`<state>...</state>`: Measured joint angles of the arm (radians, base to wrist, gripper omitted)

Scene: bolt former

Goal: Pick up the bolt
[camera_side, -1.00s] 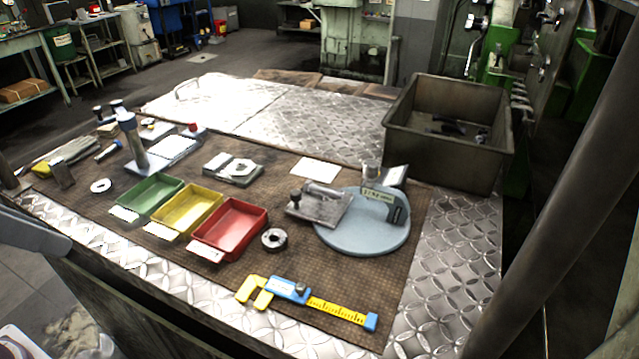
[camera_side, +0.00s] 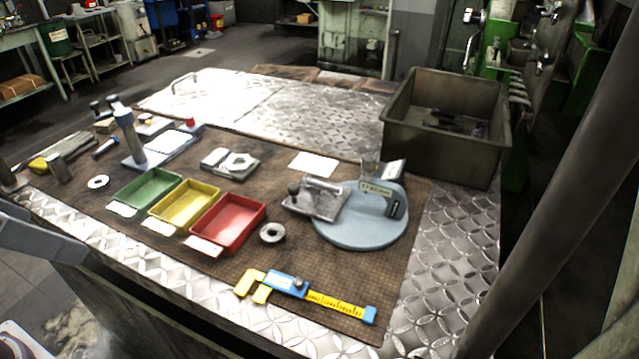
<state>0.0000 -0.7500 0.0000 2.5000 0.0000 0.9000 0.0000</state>
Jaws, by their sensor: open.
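I cannot pick out the bolt with certainty. Small dark metal pieces (camera_side: 452,124) lie in the bottom of the grey metal bin (camera_side: 440,152) at the back right; they are too small and dark to name. A small elongated piece with a bluish shaft (camera_side: 105,148) lies on the mat at the left; I cannot tell whether it is a bolt. My gripper's fingers do not show. A grey part at the left edge may be mine.
The brown mat (camera_side: 180,260) holds green (camera_side: 150,190), yellow (camera_side: 184,205) and red (camera_side: 228,224) trays. A blue-yellow caliper (camera_side: 305,294) lies in front. A round blue-grey plate (camera_side: 360,234) carries a metal block (camera_side: 316,200). The patterned metal surface behind is mostly clear.

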